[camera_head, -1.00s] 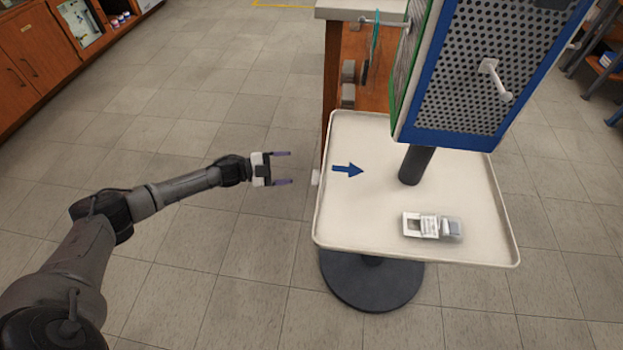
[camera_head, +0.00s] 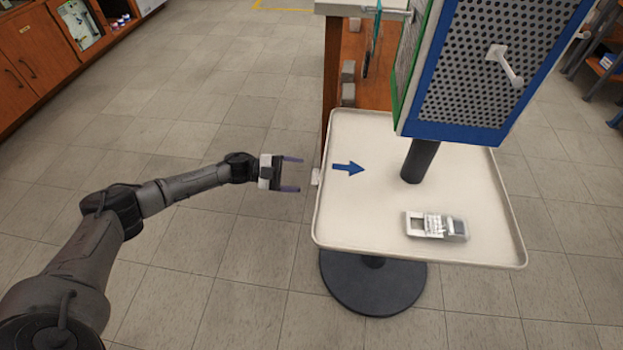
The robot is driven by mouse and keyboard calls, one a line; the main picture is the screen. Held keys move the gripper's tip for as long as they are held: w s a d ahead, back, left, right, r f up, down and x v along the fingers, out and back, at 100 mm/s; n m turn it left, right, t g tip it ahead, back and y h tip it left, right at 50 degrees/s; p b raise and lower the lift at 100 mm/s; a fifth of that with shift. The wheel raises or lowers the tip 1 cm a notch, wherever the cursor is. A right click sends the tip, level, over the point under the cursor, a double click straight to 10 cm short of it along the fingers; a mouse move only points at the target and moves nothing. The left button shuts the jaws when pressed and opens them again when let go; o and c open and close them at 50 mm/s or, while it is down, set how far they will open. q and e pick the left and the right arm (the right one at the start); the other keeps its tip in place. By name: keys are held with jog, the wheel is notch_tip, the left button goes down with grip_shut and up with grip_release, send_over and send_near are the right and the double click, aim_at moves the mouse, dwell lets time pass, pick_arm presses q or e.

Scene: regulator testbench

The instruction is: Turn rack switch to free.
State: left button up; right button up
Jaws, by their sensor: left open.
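A small white block (camera_head: 316,177), which may be the rack switch, sits at the left edge of the cream tray (camera_head: 345,238). A blue arrow (camera_head: 348,168) on the tray beside it points right. My left gripper (camera_head: 295,174) is open, its two purple-tipped fingers pointing right at the block. A small gap shows between the fingertips and the block, and nothing is between the fingers. The pegboard rack (camera_head: 472,75) with blue edging stands on a dark post (camera_head: 418,160) over the tray. My right gripper is not in view.
A white and grey device (camera_head: 436,225) lies on the tray at the front right. The tray stands on a round black base (camera_head: 372,290). A wooden bench (camera_head: 350,115) is behind the tray. Open tiled floor lies left of the tray.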

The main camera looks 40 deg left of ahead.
aim_at(316, 177)
pick_arm(q)
jog(key=shift+b+x, duration=0.6)
jog(key=shift+x, duration=1.9)
jog(key=c, duration=0.9)
